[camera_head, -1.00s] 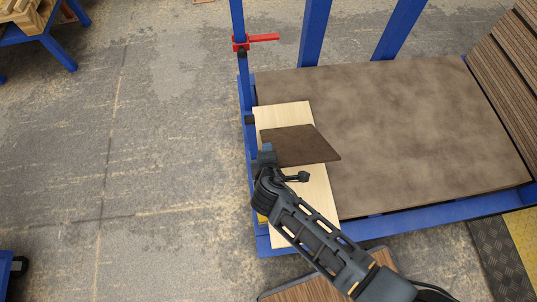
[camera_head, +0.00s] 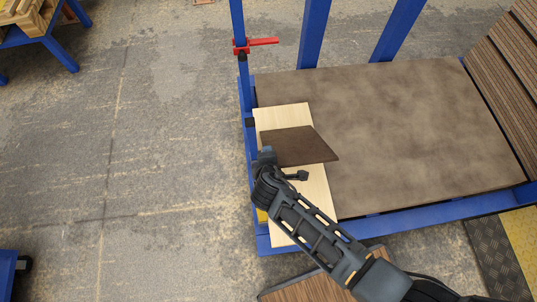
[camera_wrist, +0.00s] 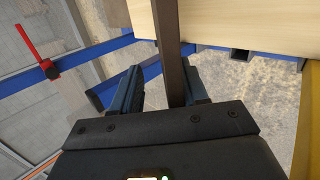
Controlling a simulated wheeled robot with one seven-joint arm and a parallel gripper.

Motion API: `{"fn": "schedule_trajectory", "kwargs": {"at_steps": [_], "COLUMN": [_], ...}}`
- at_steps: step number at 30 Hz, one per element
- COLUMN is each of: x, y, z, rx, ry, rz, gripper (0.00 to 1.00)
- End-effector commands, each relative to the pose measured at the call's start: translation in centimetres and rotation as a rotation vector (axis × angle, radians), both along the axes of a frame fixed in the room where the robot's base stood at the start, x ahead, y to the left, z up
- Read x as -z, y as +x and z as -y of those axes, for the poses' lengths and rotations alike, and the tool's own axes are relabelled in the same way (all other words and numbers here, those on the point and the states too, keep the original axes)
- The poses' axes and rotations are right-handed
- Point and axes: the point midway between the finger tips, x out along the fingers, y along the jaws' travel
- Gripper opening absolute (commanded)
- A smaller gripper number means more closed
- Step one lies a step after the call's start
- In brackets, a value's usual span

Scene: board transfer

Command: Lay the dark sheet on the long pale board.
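The dark brown sheet (camera_head: 298,146) is over the upper part of the long pale board (camera_head: 320,190) in the head view and juts past its right edge. It looks tilted, its near side raised; I cannot tell whether it touches the board. My gripper (camera_head: 264,158) is at the sheet's near left corner. In the wrist view my gripper (camera_wrist: 165,85) has its fingers apart around the sheet (camera_wrist: 171,50), seen nearly edge-on. A gap shows on its left side, and it lies close against the right finger. The pale board (camera_wrist: 245,22) fills the upper right there.
A large brown panel (camera_head: 410,125) lies on the blue frame (camera_head: 440,211) right of the board. A red clamp (camera_head: 262,42) is on the blue post behind. Striped boards (camera_head: 497,70) lean at the far right. Open floor (camera_head: 150,190) is at left.

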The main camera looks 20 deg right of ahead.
Motion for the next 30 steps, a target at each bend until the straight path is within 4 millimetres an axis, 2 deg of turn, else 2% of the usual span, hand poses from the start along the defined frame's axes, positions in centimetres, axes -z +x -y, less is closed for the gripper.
{"fn": "schedule_trajectory", "kwargs": {"at_steps": [2,22,30], "x": [-0.56,-0.71,-0.4], "y": [0.11,-0.12,-0.22], "z": [-0.02,-0.07,-0.11], "rx": [0.0,0.001,0.0], "ry": [0.007,0.068,0.077], "rz": [-0.016,-0.201,-0.225], "gripper": [0.43,0.43,0.43]}}
